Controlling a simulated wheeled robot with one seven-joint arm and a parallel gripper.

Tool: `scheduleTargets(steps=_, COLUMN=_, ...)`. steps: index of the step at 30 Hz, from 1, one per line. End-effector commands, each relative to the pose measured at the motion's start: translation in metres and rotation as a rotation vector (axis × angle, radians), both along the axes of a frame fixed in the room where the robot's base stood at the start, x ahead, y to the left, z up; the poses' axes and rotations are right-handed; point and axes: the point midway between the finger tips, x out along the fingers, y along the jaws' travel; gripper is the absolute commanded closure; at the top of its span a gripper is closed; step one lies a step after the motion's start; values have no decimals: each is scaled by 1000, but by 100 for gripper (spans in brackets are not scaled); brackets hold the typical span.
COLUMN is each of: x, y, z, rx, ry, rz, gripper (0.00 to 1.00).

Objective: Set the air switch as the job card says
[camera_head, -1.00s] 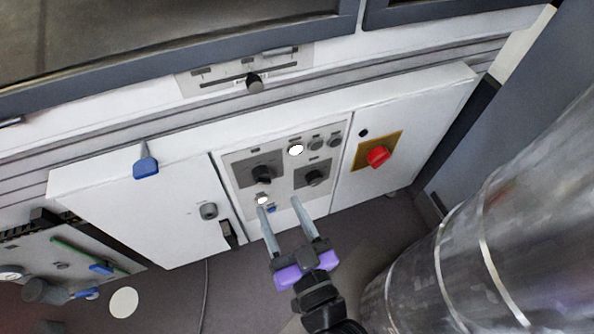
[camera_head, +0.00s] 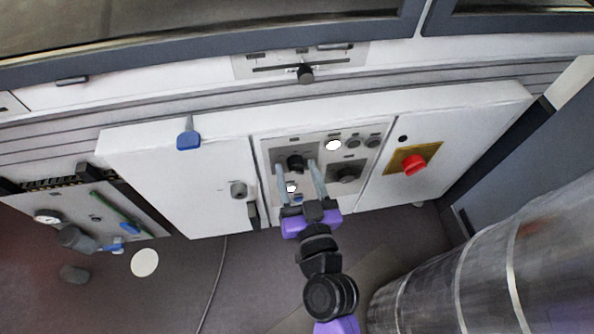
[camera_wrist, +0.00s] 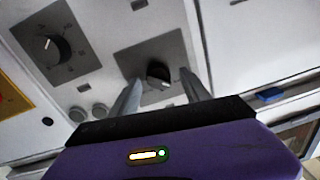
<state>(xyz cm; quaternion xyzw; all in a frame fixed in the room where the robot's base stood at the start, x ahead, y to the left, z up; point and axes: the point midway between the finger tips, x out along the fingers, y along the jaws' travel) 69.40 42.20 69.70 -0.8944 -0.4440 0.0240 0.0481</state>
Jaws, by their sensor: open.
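A grey control panel (camera_head: 270,148) on the white cabinet carries two black rotary knobs. The left knob (camera_head: 295,161) lies between the fingertips of my gripper (camera_head: 296,168) in the head view. In the wrist view this knob (camera_wrist: 158,73) also appears between the two fingers, which are apart with nothing held. I cannot tell whether they touch it. The right knob (camera_head: 347,174) is just right of the fingers; the wrist view shows it (camera_wrist: 56,46) at upper left with a white pointer mark. Labels are too small to read, so I cannot tell which is the air switch. No job card is identifiable.
A blue-handled latch (camera_head: 188,139) is at left, a slider (camera_head: 305,74) above. A large metal duct (camera_head: 480,265) fills the lower right.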

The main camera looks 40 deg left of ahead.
Motion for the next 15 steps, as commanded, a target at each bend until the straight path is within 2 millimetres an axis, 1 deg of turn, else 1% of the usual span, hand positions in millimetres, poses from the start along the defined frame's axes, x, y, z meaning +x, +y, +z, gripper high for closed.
scheduleTargets(steps=5, x=0, y=0, z=0, rx=0, ry=0, rz=0, gripper=45)
scheduleTargets(steps=6, x=0, y=0, z=0, rx=0, ry=0, rz=0, gripper=47)
scheduleTargets(steps=8, x=0, y=0, z=0, rx=0, ry=0, rz=0, gripper=59)
scheduleTargets(steps=9, x=0, y=0, z=0, rx=0, ry=0, rz=0, gripper=67)
scheduleTargets(steps=14, x=-1, y=0, z=0, rx=0, ry=0, rz=1, gripper=98)
scheduleTargets(steps=15, x=-1, y=0, z=0, rx=0, ry=0, rz=2, gripper=100)
